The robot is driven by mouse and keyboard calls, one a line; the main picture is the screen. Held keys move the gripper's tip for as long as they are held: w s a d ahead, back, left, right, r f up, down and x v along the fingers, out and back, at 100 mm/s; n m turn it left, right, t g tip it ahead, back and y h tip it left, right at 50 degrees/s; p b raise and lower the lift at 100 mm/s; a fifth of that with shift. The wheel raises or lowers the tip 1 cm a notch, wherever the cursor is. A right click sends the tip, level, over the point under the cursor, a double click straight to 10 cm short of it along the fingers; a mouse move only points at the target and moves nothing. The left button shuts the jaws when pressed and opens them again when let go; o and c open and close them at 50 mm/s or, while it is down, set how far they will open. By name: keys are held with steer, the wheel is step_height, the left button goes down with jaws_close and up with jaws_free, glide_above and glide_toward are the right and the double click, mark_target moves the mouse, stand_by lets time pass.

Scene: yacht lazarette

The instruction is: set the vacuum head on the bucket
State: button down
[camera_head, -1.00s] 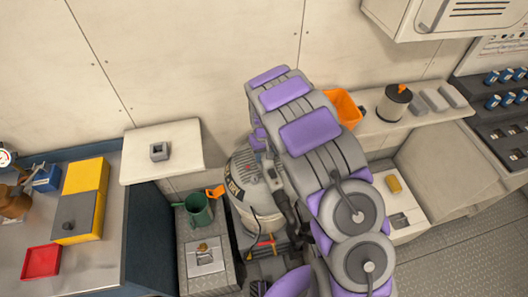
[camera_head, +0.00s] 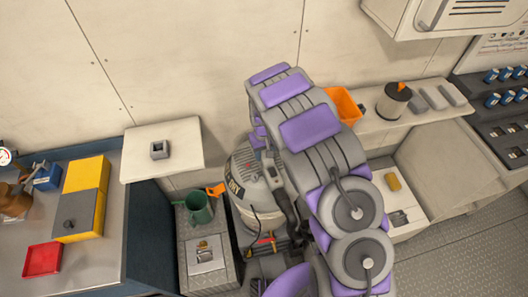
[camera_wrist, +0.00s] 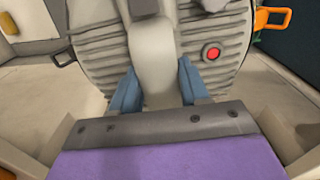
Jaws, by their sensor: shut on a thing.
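The grey ribbed vacuum head (camera_head: 243,162) shows left of my arm in the head view, over the pale bucket (camera_head: 246,222). It fills the upper wrist view (camera_wrist: 100,52), with a red button on its top. My gripper (camera_wrist: 154,92) is shut on the head's pale central handle, one blue finger on each side. In the head view my arm hides the gripper and the right side of the head. An orange latch (camera_head: 215,190) sticks out on the left. I cannot tell whether the head is seated on the bucket's rim.
A green pot (camera_head: 198,208) stands on a low grey unit just left of the bucket. A white shelf with a small grey block (camera_head: 159,150) is above it. An orange bin (camera_head: 343,105) and a spool (camera_head: 393,102) stand on the shelf behind right. The wall is close behind.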

steer(key=shift+f, duration=1.15)
stand_by(1.5)
steer(key=shift+c, duration=2.4)
jaws_free()
step_height(320, 180, up, 17)
steer(key=p, duration=0.2)
steer(key=shift+r, duration=0.15)
